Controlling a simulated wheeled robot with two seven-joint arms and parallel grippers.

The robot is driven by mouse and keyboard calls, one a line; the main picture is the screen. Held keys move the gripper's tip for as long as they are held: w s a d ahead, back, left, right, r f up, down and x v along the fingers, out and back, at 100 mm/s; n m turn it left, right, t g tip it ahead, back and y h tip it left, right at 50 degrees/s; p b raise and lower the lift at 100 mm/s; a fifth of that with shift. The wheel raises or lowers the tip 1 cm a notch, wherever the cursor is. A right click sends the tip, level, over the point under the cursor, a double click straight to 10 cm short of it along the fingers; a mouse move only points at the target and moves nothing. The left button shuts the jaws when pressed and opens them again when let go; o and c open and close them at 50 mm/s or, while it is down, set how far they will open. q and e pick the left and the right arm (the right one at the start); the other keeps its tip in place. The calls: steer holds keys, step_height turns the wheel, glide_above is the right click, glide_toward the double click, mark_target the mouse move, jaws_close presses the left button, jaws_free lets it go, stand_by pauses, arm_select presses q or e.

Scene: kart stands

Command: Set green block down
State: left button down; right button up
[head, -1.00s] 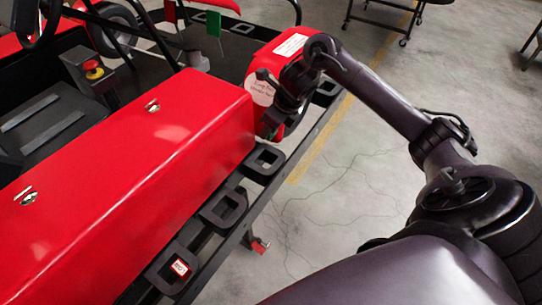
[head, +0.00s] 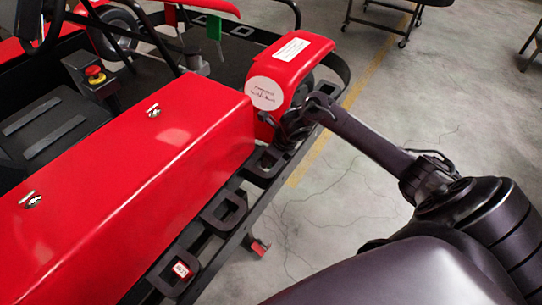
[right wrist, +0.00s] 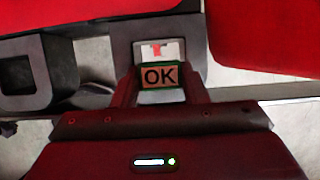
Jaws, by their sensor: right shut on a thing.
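The green block (right wrist: 146,88) shows in the right wrist view as a green-edged piece with a brown "OK" face. My right gripper (right wrist: 160,88) is shut on it, one finger on each side. Just beyond the block is a black square holder (right wrist: 194,52) with a pale, red-marked inside. I cannot tell whether the block touches it. In the head view my right gripper (head: 281,137) is low beside the kart's side rail, near the red fender (head: 290,62); the block is hidden there. My left gripper is not in view.
Several black square holders (head: 223,210) line the kart's side rail. A red block with a white label (head: 181,270) sits in the nearest one. The long red body panel (head: 140,150) borders them on the left. Open concrete floor (head: 340,200) lies to the right.

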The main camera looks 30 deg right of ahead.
steer(key=o, duration=0.9)
steer(key=shift+o, duration=0.2)
steer(key=shift+r, duration=0.25)
steer(key=b+v, duration=0.1)
steer(key=v, duration=1)
steer(key=shift+r+b, duration=0.3)
steer(key=shift+s, duration=0.15)
